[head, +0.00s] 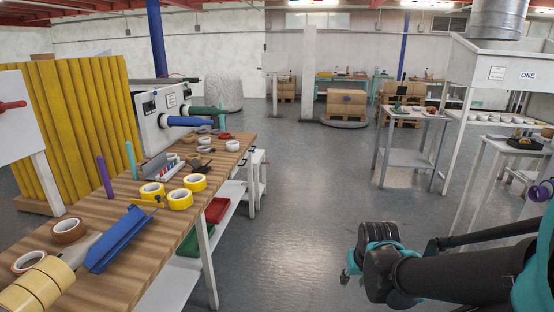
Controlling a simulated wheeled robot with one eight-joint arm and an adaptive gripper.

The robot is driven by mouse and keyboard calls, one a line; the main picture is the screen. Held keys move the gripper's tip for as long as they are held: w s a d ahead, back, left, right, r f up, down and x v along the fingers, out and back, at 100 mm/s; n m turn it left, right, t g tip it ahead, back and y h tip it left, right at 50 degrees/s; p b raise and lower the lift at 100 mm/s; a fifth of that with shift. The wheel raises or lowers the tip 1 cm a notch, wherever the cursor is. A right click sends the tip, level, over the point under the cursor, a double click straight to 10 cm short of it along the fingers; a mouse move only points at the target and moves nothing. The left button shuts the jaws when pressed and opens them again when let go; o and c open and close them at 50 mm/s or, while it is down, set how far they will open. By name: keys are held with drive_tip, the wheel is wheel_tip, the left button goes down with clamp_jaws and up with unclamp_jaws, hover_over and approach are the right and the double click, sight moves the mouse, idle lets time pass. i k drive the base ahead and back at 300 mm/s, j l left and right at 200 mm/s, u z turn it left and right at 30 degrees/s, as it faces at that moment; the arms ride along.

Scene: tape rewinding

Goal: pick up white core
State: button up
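Small white ring-shaped pieces lie toward the far end of the wooden workbench (110,262). One white ring (232,146) is near the bench's right edge, and another white ring (204,140) is left of it. I cannot tell from this distance which is the white core. My gripper (350,264) is at the lower right, over open floor, well to the right of the bench and apart from everything on it. Its fingers are small and partly hidden by my wrist, so I cannot tell whether they are open.
Several yellow tape rolls (180,199), a brown roll (69,231) and a blue angled rail (118,239) lie on the near bench. A machine with blue and green spindles (186,121) stands behind it. A grey side table (412,116) is at right. The floor between is clear.

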sight(233, 146)
drive_tip(key=i+l+u, duration=0.1)
drive_tip(key=i+u, duration=0.3)
drive_tip(key=i, duration=0.15)
drive_tip(key=i+l+u, duration=0.8)
drive_tip(key=i, duration=0.2)
drive_tip(key=i+l+u, duration=0.55)
drive_tip(key=u, duration=0.15)
drive_tip(key=i+l+u, duration=0.2)
drive_tip(key=l+u, duration=0.15)
drive_tip(key=i, duration=0.35)
